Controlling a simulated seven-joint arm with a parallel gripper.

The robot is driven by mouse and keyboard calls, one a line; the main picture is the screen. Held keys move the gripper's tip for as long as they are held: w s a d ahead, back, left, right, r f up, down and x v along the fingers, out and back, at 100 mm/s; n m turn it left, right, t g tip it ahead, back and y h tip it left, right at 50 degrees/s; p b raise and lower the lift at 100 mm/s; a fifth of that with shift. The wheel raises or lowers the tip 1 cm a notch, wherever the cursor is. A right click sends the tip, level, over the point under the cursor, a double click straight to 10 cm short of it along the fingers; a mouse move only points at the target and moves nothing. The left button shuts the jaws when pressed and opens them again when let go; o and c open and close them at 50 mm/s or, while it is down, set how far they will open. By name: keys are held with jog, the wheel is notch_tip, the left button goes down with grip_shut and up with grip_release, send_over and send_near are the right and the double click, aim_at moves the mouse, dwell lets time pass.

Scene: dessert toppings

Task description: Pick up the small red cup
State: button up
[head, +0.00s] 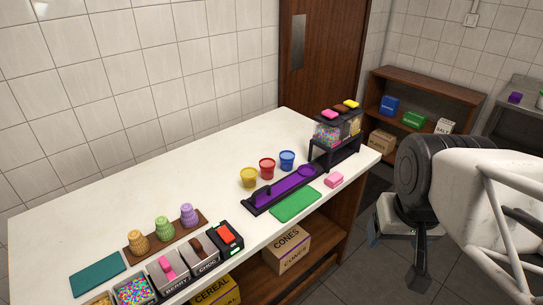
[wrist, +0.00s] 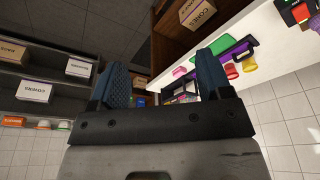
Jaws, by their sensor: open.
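The small red cup (head: 267,168) stands on the white counter in the head view, between a yellow cup (head: 249,177) on its left and a blue cup (head: 287,160) on its right. The red cup also shows small in the wrist view (wrist: 232,71), beside the yellow cup. My gripper (wrist: 163,80) is open and empty, its two dark blue fingers spread apart. It is away from the counter and the cups. In the head view my arm is at the right, off the counter's right end, and its fingers are largely hidden.
A black and purple rail (head: 285,190) lies in front of the cups, with a green mat (head: 296,205) and pink block (head: 334,180) nearby. A topping dispenser (head: 338,132) stands at the counter's right end. The counter behind the cups is clear.

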jog(key=m+t+y, duration=0.4)
jog(key=m+y, duration=0.8)
jog(key=m, duration=1.1)
send_over(284, 181)
notch_tip(284, 181, down, 20)
jog(key=shift+r, duration=0.1)
jog(key=shift+w+a+f+g, duration=0.15)
jog(key=shift+w+a+f, duration=0.15)
jog(key=shift+a, duration=0.25)
jog(key=shift+w+a+f+g, duration=0.15)
jog(key=shift+w+a+f, duration=0.1)
jog(key=shift+a, duration=0.25)
jog(key=shift+a, duration=0.1)
